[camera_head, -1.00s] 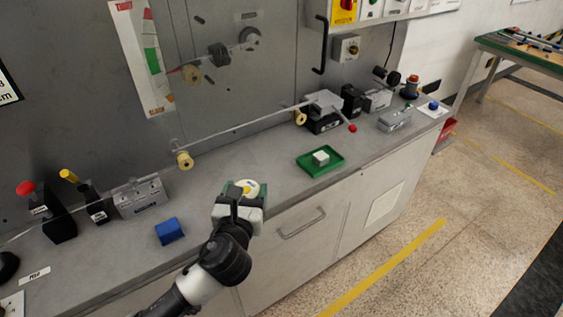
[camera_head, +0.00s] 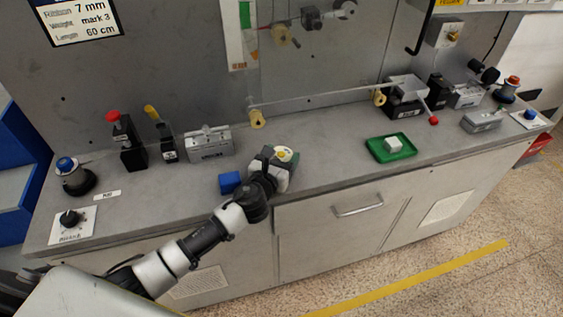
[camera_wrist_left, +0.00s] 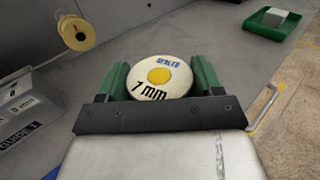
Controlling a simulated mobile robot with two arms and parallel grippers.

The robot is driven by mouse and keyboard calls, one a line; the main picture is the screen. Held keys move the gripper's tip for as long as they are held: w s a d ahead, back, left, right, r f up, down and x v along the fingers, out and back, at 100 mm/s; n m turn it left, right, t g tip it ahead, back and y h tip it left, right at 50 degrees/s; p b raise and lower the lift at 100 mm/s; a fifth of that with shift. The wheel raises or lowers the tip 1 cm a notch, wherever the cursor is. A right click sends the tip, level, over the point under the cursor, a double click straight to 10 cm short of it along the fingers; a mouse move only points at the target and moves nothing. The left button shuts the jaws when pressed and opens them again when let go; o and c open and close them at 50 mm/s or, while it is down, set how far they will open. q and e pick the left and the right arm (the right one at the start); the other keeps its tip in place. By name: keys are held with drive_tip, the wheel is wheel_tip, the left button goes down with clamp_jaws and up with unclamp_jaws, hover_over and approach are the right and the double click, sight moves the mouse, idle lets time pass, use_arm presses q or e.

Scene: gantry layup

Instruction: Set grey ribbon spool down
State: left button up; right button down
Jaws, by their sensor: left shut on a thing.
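The ribbon spool (camera_wrist_left: 148,84) shows in the left wrist view as a pale round disc with a yellow centre, marked "7 mm" and a second, partly legible label. My left gripper (camera_wrist_left: 160,82) is shut on it, with a green-lined finger on each side. In the head view the spool (camera_head: 285,155) sits in the left gripper (camera_head: 280,163) over the front part of the grey bench (camera_head: 330,165). I cannot tell whether the spool touches the bench top. My right gripper is not in view.
A blue block (camera_head: 230,182) lies just left of the gripper. A green tray (camera_head: 404,152) with a pale block (camera_head: 393,144) stands to the right. A yellow roller (camera_head: 257,118) and a grey guide block (camera_head: 209,144) are behind. Bench top between gripper and tray is clear.

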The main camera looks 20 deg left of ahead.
use_arm(q)
drive_tip(key=shift+f, duration=0.75)
drive_tip(key=shift+f, duration=0.2)
drive_tip(key=o, duration=1.2)
drive_tip(key=shift+r, duration=0.1)
drive_tip(key=shift+s, duration=0.2)
drive_tip(key=s, duration=0.3)
drive_tip(key=s+a, duration=0.1)
drive_tip(key=s, duration=0.3)
drive_tip(key=s+b, duration=0.1)
drive_tip(key=s, duration=0.3)
drive_tip(key=shift+s+a+r, duration=0.15)
drive_tip(key=shift+s+r, duration=0.1)
drive_tip(key=shift+r, duration=0.1)
